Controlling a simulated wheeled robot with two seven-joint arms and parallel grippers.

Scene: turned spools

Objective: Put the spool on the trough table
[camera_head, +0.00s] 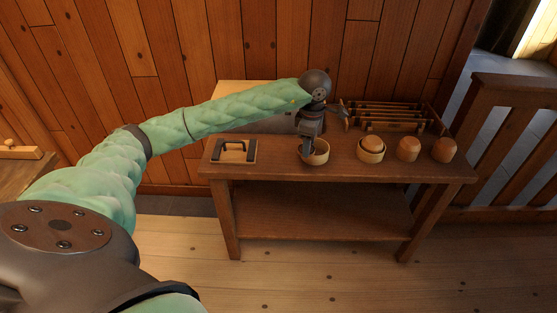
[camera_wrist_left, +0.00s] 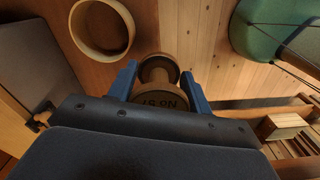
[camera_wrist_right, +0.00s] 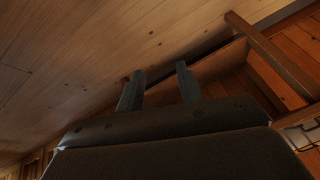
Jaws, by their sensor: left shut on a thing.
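In the left wrist view a turned wooden spool (camera_wrist_left: 160,75), with a broad end and dark lettering, sits between the blue fingers of my left gripper (camera_wrist_left: 161,82). The fingers are shut on it. In the head view my left gripper (camera_head: 308,147) points down over the wooden table (camera_head: 285,175), beside a round bowl (camera_head: 320,153); the spool is mostly hidden there. The bowl also shows in the left wrist view (camera_wrist_left: 74,28), apart from the spool. My right gripper (camera_wrist_right: 160,82) shows only in its wrist view, fingers apart with nothing between them.
The table bears a board with black handles (camera_head: 222,156), a bowl with a round piece (camera_head: 370,156), two round wooden pieces (camera_head: 408,149) (camera_head: 444,149) and a slatted rack (camera_head: 395,126). A railing (camera_head: 515,100) stands at right. Another wooden surface (camera_head: 15,180) is at far left.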

